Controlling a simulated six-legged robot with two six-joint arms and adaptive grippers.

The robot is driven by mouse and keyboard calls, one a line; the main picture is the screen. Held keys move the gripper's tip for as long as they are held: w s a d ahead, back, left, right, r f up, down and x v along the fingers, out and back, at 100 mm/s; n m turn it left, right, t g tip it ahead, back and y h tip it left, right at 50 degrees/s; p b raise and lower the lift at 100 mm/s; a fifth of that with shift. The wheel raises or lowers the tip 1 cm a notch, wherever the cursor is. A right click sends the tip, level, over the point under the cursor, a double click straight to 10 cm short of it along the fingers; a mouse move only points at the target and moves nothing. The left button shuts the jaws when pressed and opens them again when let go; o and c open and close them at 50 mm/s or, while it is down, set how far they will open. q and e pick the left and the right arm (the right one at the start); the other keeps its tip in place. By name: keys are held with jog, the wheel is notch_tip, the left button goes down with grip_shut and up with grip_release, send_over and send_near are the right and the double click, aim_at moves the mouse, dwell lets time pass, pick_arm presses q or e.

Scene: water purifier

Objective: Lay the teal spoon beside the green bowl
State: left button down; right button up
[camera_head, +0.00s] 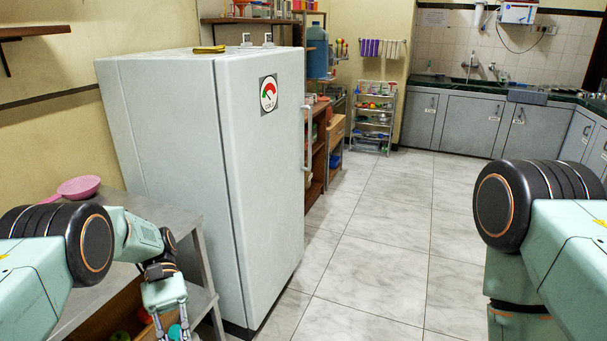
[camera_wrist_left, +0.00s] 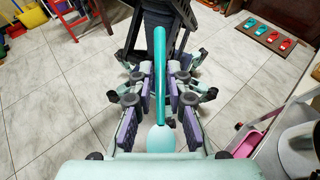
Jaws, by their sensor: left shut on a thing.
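The teal spoon (camera_wrist_left: 160,52) is held between the fingers of my left gripper (camera_wrist_left: 160,88) in the left wrist view. Its long handle points up the picture and its rounded bowl end is near the palm. In the head view my left gripper (camera_head: 175,328) points down at the bottom edge, in front of the metal table; a bit of teal shows between its fingers. I cannot make out the green bowl in either view. My right gripper is out of view; only the right arm shows.
A pink colander (camera_head: 78,187) lies on the metal table (camera_head: 178,208) at left. A large white fridge (camera_head: 265,185) stands just beyond the table. Tiled floor (camera_head: 375,270) is open in the middle. The left wrist view shows a mat (camera_wrist_left: 268,38) with slippers.

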pick_arm(q)
jog(key=shift+s+d+r+n+t+h+b, duration=0.2)
jog(key=shift+d+n+t+h+b, duration=0.75)
jog(key=shift+n+t, duration=2.3)
jog(key=shift+d+r+n+t+h+b, duration=0.5)
jog(key=shift+n+t+b, duration=0.95)
jog(key=shift+n+t, duration=1.85)
jog(key=shift+s+d+r+n+t+h+b, duration=0.1)
jog(key=shift+d+n+t+h+b, duration=0.7)
jog(key=shift+n+t, duration=2.45)
jog(key=shift+a+b, duration=0.25)
jog(key=shift+b, duration=0.15)
jog(key=shift+f, duration=0.1)
jog(key=f, duration=0.2)
jog(key=s+f, duration=0.1)
jog(key=f, duration=0.2)
jog(key=shift+s+f, duration=0.2)
jog(key=shift+f, duration=0.1)
